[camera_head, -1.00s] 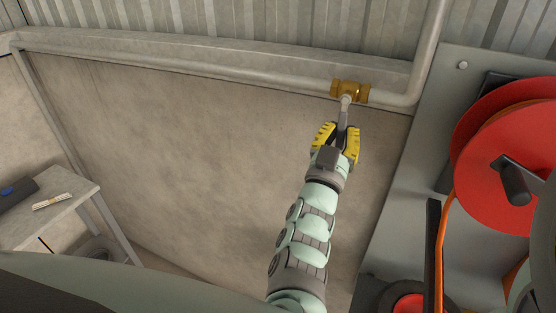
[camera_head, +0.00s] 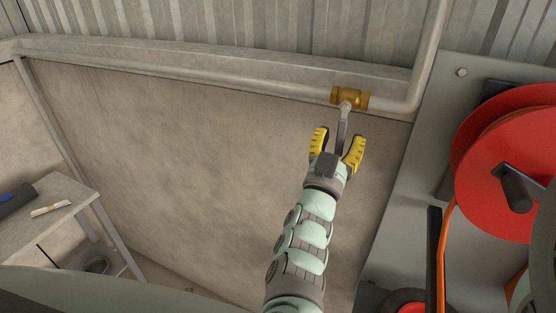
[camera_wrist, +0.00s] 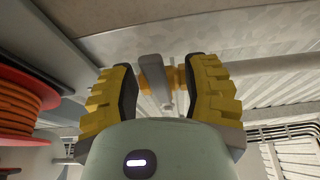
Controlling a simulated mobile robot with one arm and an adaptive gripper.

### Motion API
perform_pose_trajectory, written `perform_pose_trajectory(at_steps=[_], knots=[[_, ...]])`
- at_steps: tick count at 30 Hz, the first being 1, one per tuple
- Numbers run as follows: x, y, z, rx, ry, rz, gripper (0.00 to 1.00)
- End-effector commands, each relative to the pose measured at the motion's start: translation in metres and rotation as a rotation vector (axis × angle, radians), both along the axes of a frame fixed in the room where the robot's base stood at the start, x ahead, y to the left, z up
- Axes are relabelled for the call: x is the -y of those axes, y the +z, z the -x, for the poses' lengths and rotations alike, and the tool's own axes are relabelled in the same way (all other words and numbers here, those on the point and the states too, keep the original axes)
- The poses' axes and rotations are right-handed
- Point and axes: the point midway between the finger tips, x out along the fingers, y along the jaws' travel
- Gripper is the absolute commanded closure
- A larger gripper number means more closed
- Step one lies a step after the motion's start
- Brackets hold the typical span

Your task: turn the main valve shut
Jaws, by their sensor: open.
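The main valve has a brass body (camera_head: 350,98) set in the grey pipe along the wall. Its grey lever handle (camera_head: 342,130) points down from the body toward me, across the line of the pipe. My gripper (camera_head: 337,140) is open, with its yellow fingers on either side of the lever. In the wrist view the lever (camera_wrist: 153,78) stands between the spread fingers, nearer the left one, with a gap to the right finger. The brass body (camera_wrist: 178,78) shows partly behind the lever and the right finger. The lever's near end is hidden by my gripper.
The pipe (camera_head: 200,78) runs along the wall and bends upward right of the valve. A grey panel with a red reel (camera_head: 500,150) and orange hose stands at the right. A small table (camera_head: 50,215) stands at the lower left.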

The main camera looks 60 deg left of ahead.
Motion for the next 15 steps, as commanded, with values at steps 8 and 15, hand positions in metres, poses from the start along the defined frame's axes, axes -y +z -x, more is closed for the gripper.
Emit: perform_pose_trajectory(at_steps=[8,15], knots=[[0.005,-0.005,0.01,-0.002,0.003,0.002,0.53],[0.028,-0.024,0.049,-0.005,0.005,0.005,0.53]])
